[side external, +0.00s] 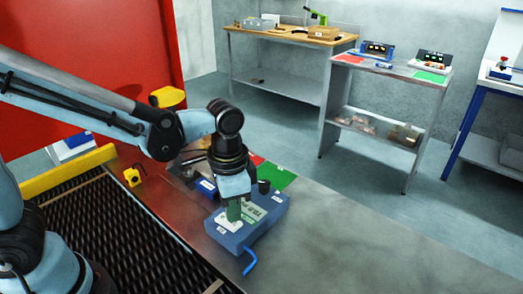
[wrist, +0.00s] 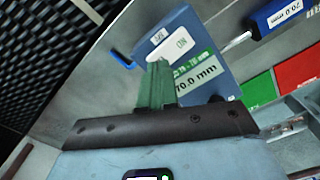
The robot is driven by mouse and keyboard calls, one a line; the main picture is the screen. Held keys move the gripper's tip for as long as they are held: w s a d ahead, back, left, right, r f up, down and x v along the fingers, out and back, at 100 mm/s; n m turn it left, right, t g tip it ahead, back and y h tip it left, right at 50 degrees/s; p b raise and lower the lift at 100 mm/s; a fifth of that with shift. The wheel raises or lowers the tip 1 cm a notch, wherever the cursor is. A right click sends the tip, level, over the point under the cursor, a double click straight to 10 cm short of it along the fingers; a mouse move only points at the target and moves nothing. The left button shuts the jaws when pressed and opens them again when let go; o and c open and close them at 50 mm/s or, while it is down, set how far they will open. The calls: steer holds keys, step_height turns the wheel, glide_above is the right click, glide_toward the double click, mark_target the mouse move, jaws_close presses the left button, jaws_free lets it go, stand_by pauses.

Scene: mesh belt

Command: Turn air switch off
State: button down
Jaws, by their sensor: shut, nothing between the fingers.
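A blue box (side external: 262,226) sits on the metal table, with white labels and a pale display panel on top.
A blue hose (side external: 249,265) leaves the box's front. A smaller blue gauge (wrist: 280,14) marked 20.0 mm, a green patch (side external: 276,179) and a red patch (wrist: 297,68) lie nearby. A dark mesh belt (side external: 100,228) runs at left. The table's right side is clear.

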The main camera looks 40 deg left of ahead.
steer(key=shift+f, duration=0.95)
stand_by(0.5)
steer(key=shift+r, duration=3.55)
steer(key=shift+a, duration=0.1)
steer(key=s+a+r+n+t, duration=0.1)
steer(key=a+n+t, duration=0.5)
steer(key=a, duration=0.4)
steer(key=shift+s+a+r+t, duration=0.15)
steer(key=shift+s+a+t, duration=0.1)
steer(key=shift+s+t, duration=0.25)
